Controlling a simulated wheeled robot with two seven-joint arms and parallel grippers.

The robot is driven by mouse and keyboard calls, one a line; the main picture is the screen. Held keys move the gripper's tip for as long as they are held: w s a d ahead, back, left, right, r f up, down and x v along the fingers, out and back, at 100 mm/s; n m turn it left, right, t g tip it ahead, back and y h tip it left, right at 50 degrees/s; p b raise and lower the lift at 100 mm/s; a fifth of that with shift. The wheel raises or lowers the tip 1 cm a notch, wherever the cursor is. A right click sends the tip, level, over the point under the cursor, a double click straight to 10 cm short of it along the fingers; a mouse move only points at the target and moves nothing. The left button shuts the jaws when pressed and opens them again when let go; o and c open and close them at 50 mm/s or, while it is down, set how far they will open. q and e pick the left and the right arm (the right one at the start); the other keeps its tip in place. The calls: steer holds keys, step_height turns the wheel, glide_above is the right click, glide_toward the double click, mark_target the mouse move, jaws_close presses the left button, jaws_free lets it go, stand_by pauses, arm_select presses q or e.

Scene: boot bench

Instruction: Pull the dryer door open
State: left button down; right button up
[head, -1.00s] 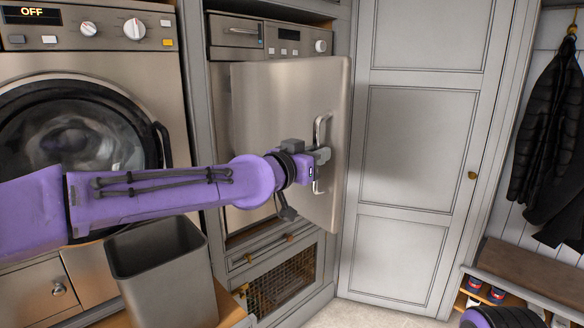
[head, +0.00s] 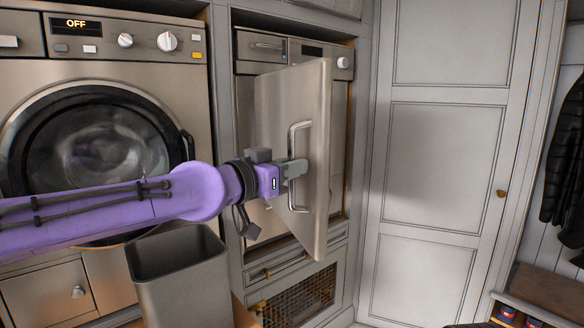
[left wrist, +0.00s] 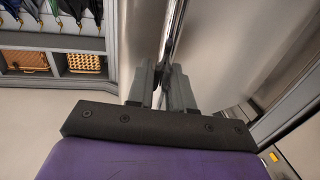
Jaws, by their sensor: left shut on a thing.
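The dryer door (head: 268,110) is a flat steel panel standing partly open, swung out from the dryer front (head: 330,115). A vertical bar handle (head: 292,145) is on its face. My left gripper (head: 297,168) is shut on the handle about midway along the bar. The left wrist view also shows the gripper (left wrist: 166,90) with a finger on each side of the bar (left wrist: 172,40), close to the door panel (left wrist: 225,40). The inside of the dryer is mostly hidden behind the door. My right gripper is not in view.
A washing machine (head: 30,75) with a round door stands left of the dryer. A grey bin (head: 180,275) stands in front, below my left arm. A grey panelled cupboard door (head: 440,140) is to the right. Black jackets (head: 568,155) hang at the far right.

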arm_select(q)
steer(key=c, duration=1.2)
jaws_free()
steer(key=shift+w+a+r, duration=0.1)
steer(key=shift+a+r, duration=0.05)
steer(key=shift+r, duration=0.1)
steer(key=shift+o, duration=0.2)
steer(key=shift+w+f, duration=0.1)
steer(key=shift+f, duration=0.05)
steer(key=b+v, duration=0.3)
steer(key=v, duration=0.7)
steer(key=shift+a, duration=0.2)
